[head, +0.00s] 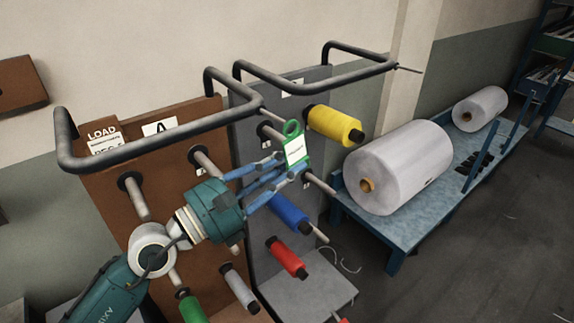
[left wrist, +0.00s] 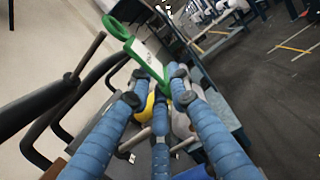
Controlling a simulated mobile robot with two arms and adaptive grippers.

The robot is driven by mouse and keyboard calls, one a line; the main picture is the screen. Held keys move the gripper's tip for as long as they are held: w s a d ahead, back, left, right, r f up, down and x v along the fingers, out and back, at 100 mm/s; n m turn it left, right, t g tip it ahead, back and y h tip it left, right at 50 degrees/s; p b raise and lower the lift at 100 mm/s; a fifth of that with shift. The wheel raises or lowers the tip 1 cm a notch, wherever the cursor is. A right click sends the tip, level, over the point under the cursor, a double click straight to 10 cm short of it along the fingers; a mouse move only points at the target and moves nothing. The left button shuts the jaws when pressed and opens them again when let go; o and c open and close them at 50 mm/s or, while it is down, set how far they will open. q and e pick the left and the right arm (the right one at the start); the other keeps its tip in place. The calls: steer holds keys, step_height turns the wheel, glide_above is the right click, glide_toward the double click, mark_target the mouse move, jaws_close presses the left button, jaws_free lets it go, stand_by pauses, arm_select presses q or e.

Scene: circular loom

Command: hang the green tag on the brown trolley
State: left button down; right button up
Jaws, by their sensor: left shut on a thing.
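The green tag (head: 296,147) has a ring at its top and a white label face. My left gripper (head: 291,170) is shut on its lower part and holds it in the air, ring up. In the left wrist view the tag (left wrist: 150,63) stands up from the fingertips (left wrist: 166,82). The brown trolley (head: 105,205) is at the left, with a dark tubular handle (head: 150,147). A thin pin (left wrist: 88,55) sticks out from a dark handle bar close to the tag's ring; whether they touch is unclear. My right gripper is out of view.
A grey trolley (head: 243,118) stands beside the brown one, behind the tag. Yellow (head: 333,126), blue (head: 287,212) and red (head: 287,257) spools sit on pegs. A blue bench (head: 412,226) with large white rolls is at right. Open floor lies in front of it.

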arm_select(q)
steer(key=shift+w+a, duration=0.1)
steer(key=shift+w, duration=0.05)
steer(key=shift+w+a+b, duration=0.5)
steer(key=shift+w+b, duration=0.15)
steer(key=shift+b, duration=0.1)
steer(key=shift+w+a, duration=0.1)
steer(key=shift+w, duration=0.1)
steer(key=shift+f, duration=0.1)
steer(key=shift+f+b, duration=0.15)
steer(key=shift+b, duration=0.15)
steer(key=c, duration=1.5)
jaws_free()
steer(key=shift+c, duration=0.2)
